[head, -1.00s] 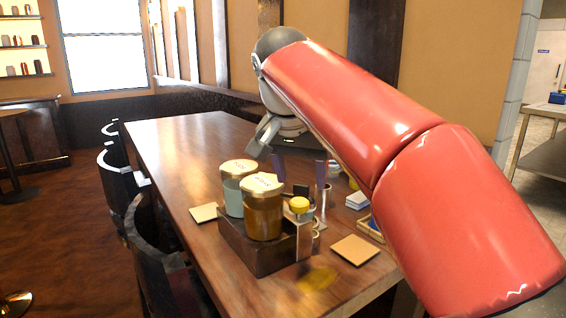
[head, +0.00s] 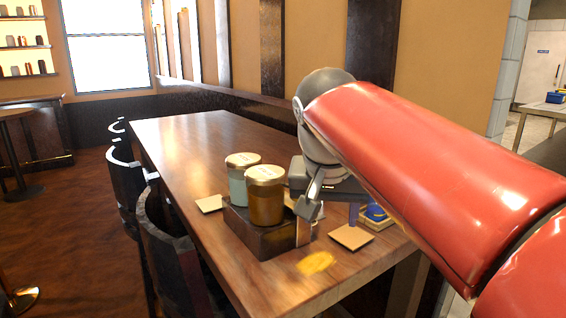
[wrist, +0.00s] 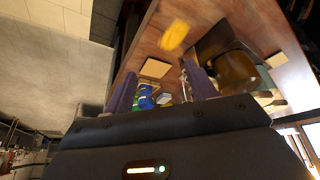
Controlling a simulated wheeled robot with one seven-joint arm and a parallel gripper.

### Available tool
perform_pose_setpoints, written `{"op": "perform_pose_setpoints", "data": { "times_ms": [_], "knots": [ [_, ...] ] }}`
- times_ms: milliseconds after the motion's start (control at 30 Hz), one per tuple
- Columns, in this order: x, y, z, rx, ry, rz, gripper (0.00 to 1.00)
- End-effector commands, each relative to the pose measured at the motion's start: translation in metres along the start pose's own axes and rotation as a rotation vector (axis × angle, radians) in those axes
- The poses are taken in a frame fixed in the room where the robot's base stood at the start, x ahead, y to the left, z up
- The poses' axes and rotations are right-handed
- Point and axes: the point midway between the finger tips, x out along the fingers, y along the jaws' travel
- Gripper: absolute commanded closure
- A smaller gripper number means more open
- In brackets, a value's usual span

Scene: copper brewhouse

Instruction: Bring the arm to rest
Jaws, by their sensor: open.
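My red arm reaches in from the right in the head view, with a grey wrist. My gripper (head: 330,208) is beside the right side of a dark caddy (head: 262,238) on the long wooden table (head: 180,135). Its fingers are partly hidden by the wrist in the head view. In the wrist view my gripper (wrist: 162,88) shows two purple fingers spread wide apart, with nothing held between them.
The caddy holds an amber jar (head: 264,200) and a pale blue jar (head: 238,188). Square coasters (head: 351,237) (head: 209,204) and a blue item (head: 376,213) lie nearby. Dark chairs (head: 168,240) line the table's left side. The far tabletop is clear.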

Motion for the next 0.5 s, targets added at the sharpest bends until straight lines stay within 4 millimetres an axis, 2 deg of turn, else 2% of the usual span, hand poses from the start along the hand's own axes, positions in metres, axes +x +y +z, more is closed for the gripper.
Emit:
{"op": "perform_pose_setpoints", "data": {
  "times_ms": [167, 300, 400, 500],
  "knots": [
    [0.025, 0.038, 0.050, -0.067, 0.014, -0.026, 0.44],
    [0.059, 0.072, 0.107, -0.124, 0.038, -0.067, 0.44],
    [0.084, 0.088, 0.144, -0.154, 0.054, -0.094, 0.44],
    [0.104, 0.098, 0.171, -0.174, 0.070, -0.114, 0.44]
  ]
}}
